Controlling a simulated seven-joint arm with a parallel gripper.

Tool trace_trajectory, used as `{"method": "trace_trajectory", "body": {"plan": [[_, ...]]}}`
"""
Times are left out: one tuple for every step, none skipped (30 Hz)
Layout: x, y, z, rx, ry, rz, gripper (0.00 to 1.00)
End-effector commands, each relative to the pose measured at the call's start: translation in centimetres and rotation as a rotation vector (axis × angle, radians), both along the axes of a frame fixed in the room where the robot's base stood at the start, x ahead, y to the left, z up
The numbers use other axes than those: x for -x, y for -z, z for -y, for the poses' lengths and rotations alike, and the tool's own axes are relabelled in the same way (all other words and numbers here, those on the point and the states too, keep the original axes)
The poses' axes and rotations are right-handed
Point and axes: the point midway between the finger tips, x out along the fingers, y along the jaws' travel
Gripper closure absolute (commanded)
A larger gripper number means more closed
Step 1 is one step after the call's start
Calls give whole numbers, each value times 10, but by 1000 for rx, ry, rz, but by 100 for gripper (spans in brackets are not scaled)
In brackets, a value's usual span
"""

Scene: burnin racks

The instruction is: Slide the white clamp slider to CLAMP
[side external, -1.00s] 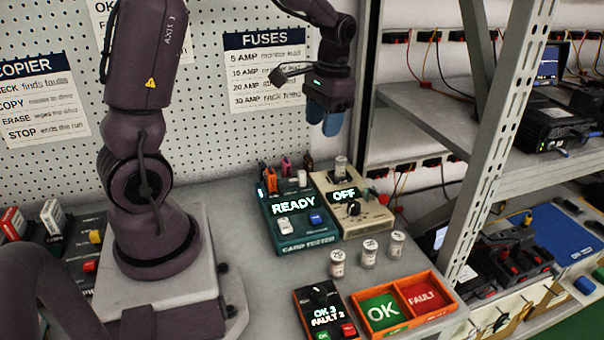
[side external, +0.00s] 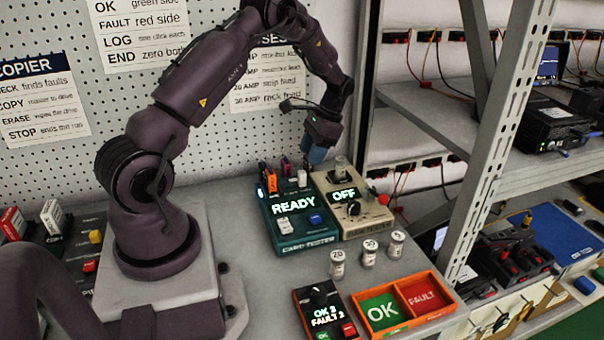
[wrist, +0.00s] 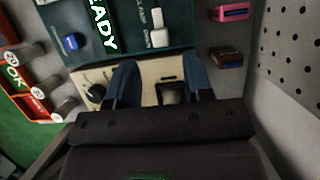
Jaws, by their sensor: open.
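The white clamp slider (side external: 302,178) stands at the back of the teal card tester (side external: 290,247), whose display reads READY. The slider (wrist: 157,36) also shows in the wrist view, beside partly legible lettering on the teal panel. My gripper (side external: 317,156) is above the rear of the tester, near the beige box. In the wrist view my gripper (wrist: 162,82) has its two blue fingers apart. The fingers appear over the beige box, with the slider beyond them. Nothing is held between them, and they look clear of the slider.
The beige box (side external: 372,222) reads OFF and carries a dark knob and an upright cylinder (side external: 340,165). Pink and orange cards stand behind the tester. Several small canisters (side external: 369,252) and an orange OK/FAULT tray (side external: 441,314) are in front. A shelf post (side external: 492,130) rises at right.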

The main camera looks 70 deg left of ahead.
Motion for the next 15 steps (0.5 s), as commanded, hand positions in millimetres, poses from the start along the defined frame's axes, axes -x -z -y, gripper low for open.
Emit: {"method": "trace_trajectory", "body": {"plan": [[5,11,0,1,-2,-4,53],[8,16,0,2,-2,-5,53],[11,24,0,1,-3,-4,53],[13,29,0,1,-3,-3,53],[15,34,0,1,-3,-3,53],[17,39,0,1,-3,-3,53],[19,43,0,1,-3,-2,53],[20,47,0,1,-3,-2,53],[21,51,0,0,-2,-1,53],[23,54,0,0,-2,-1,53],[24,56,0,0,-2,-1,53],[25,59,0,0,-2,-1,53],[25,60,0,0,-2,0,53],[26,61,0,-1,-2,0,53],[26,62,0,-1,-3,1,53]]}}
